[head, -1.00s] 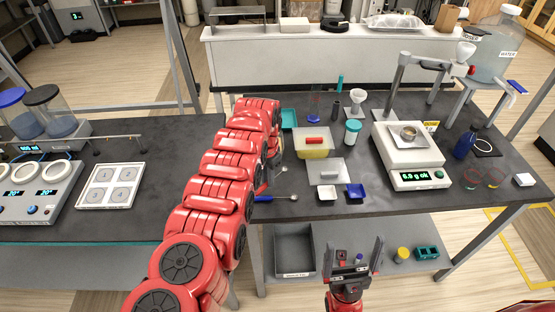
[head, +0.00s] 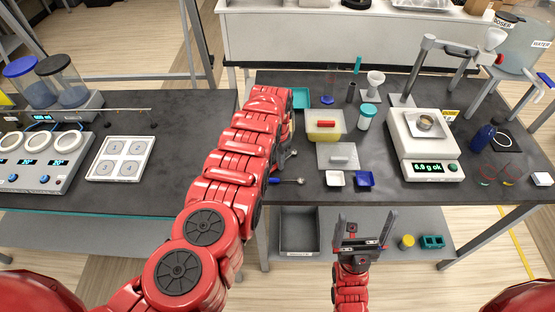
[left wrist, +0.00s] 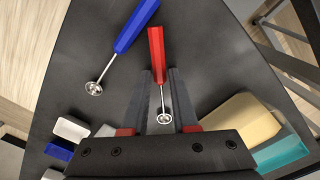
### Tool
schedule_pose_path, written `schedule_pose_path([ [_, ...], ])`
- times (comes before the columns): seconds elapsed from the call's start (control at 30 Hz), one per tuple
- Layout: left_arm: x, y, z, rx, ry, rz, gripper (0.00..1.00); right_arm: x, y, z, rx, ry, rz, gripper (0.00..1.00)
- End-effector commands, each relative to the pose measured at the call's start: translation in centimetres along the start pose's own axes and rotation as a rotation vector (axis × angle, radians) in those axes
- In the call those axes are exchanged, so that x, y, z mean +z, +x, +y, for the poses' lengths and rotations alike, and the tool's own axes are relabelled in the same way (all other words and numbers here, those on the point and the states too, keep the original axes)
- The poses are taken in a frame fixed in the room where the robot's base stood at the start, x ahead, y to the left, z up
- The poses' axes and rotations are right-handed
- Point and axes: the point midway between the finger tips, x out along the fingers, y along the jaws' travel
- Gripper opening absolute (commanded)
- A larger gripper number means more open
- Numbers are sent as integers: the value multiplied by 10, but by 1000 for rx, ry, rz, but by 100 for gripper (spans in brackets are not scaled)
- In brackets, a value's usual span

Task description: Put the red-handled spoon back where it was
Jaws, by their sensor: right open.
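The red-handled spoon (left wrist: 157,50) is in the left wrist view, its red handle between the fingertips of my left gripper (left wrist: 160,72) and its metal bowl toward the palm. I cannot tell whether the fingers press on the handle, or whether the spoon touches the table. In the head view my left arm hides most of this spoon and gripper. A blue-handled spoon (left wrist: 136,26) lies beside it on the dark table; its bowl shows in the head view (head: 300,181). My right gripper (head: 361,232) is open and empty in front of the table edge.
Right of my left arm stand a yellow tub (head: 325,137), a grey lidded plate (head: 345,165), a white tray (head: 334,178) and a blue tray (head: 365,179). A teal tray (head: 300,97) lies behind. A scale (head: 425,150) stands right. A grey bin (head: 299,235) is below.

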Motion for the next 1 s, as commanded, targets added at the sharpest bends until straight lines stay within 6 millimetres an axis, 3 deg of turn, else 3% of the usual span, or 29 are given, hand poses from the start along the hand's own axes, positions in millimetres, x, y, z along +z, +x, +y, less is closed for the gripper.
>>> schedule_pose_path([
  [0.03,0,-1,0,0,1,0,38,0,0,0,0,0,0,100],
  [0.1,0,-1,0,0,1,0,48,0,0,0,0,0,0,100],
  [0.57,0,-11,0,-1,0,-1,48,0,2,0,0,0,0,100],
  [1.0,-2,-78,0,-1,0,5,48,3,-20,-1,0,0,0,100],
])
